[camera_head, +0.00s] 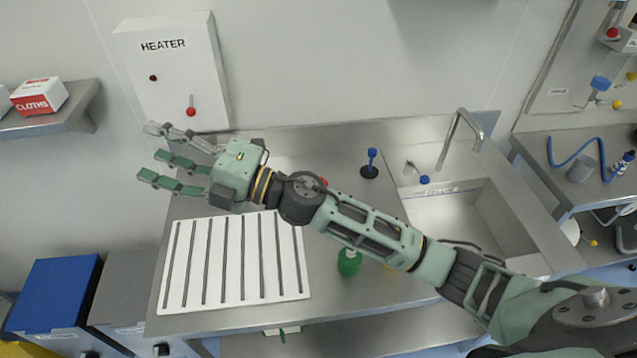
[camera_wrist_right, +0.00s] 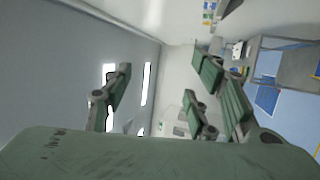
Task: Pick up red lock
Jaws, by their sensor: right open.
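A small red object (camera_head: 323,182), perhaps the red lock, shows just behind my right forearm on the steel table. Most of it is hidden by the arm, so I cannot tell its shape. My right gripper (camera_head: 152,152) is open and empty, its fingers spread to the left. It is in front of the area below the heater box, left of the red object. In the right wrist view the open fingers (camera_wrist_right: 170,100) show nothing between them. My left gripper is not in view.
A white heater box (camera_head: 165,70) with a red-knobbed lever (camera_head: 191,112) is on the wall. A white slotted board (camera_head: 235,302), a green-capped item (camera_head: 349,262) and a blue-topped stand (camera_head: 371,155) are on the table. A sink (camera_head: 455,205) is at the right.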

